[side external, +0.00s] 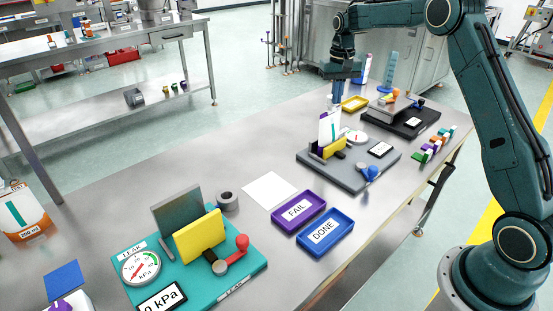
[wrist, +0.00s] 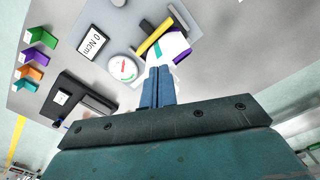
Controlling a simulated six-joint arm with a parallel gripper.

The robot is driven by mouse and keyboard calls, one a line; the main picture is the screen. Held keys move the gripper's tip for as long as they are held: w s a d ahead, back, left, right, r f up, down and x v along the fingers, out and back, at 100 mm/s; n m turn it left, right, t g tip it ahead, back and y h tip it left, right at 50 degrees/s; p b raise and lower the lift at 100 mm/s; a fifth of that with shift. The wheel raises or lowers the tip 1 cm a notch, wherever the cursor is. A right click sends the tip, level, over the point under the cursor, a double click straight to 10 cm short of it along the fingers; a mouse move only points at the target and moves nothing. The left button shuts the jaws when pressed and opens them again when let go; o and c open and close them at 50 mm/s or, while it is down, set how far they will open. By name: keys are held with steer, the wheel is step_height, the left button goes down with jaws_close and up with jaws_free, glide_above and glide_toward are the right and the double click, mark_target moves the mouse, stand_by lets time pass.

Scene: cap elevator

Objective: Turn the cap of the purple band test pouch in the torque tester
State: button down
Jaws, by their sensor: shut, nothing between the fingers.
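The white pouch (side external: 328,128) with a teal stripe and purple at its lower edge stands upright in the yellow clamp (side external: 333,148) of the grey torque tester (side external: 345,175). The pouch also shows in the wrist view (wrist: 170,46), just beyond my fingertips. My gripper (side external: 336,98) is shut and empty, pointing down at the top of the pouch; its fingers show together in the wrist view (wrist: 158,72). I cannot tell whether they touch the pouch. The cap is not clearly visible. The tester's dial (wrist: 123,68) and its display (wrist: 95,43), reading 0 Ncm, are beside the clamp.
A purple FAIL tray (side external: 298,210) and blue DONE tray (side external: 325,231) lie nearer the camera. A teal leak tester (side external: 245,262) stands at front left. A black device (side external: 405,120) and yellow tray (side external: 355,103) are behind. Several coloured blocks (side external: 436,146) line the right edge.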

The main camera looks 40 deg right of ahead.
steer(key=shift+s+a, duration=0.2)
steer(key=shift+s, duration=0.1)
steer(key=shift+r, duration=0.15)
step_height(320, 180, up, 6)
steer(key=shift+f, duration=0.1)
stand_by(0.7)
steer(key=shift+s+d+r, duration=0.15)
steer(key=shift+s+r, duration=0.15)
steer(key=shift+r, duration=0.2)
steer(key=shift+f, duration=0.2)
step_height(320, 180, down, 7)
steer(key=shift+r, duration=0.15)
stand_by(0.5)
